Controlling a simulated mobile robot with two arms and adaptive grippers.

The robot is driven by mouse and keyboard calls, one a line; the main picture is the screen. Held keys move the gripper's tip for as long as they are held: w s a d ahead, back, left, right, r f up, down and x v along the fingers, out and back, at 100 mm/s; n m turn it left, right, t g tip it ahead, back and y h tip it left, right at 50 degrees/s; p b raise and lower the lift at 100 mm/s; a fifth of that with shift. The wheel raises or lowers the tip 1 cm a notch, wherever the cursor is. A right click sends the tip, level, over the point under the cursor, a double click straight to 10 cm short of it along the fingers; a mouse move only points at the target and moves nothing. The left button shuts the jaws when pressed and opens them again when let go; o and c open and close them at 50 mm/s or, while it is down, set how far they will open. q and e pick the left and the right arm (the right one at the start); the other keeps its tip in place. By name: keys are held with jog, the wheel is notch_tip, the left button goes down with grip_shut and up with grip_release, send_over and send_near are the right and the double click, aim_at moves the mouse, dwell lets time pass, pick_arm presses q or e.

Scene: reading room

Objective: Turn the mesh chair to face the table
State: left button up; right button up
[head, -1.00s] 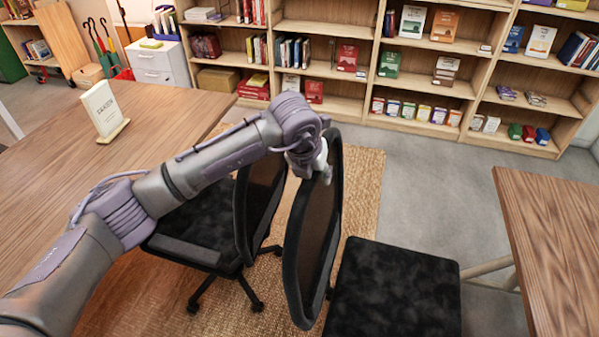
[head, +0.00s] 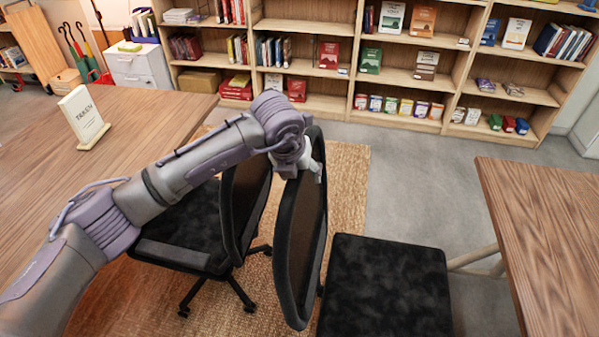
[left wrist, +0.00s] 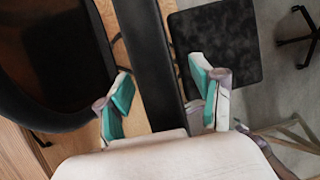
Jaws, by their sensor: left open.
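Two black chairs with mesh backs stand back to back between two wooden tables. The right chair (head: 390,285) has its seat toward the right table (head: 545,225) and its upright backrest on the left. The left chair (head: 180,225) has its seat toward the left table (head: 50,185). My left gripper (head: 303,165) is at the top of the right chair's backrest. In the left wrist view, its open fingers (left wrist: 160,98) stand on either side of the dark backrest (left wrist: 152,60), with gaps visible. My right gripper is out of view.
A woven rug (head: 345,190) lies under the chairs. A long bookshelf (head: 400,100) lines the back wall. A small sign (head: 84,117) stands on the left table. Grey floor (head: 430,185) is clear between the rug and right table.

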pick_arm(q)
jog(key=v, duration=1.2)
jog(key=shift+a, duration=0.1)
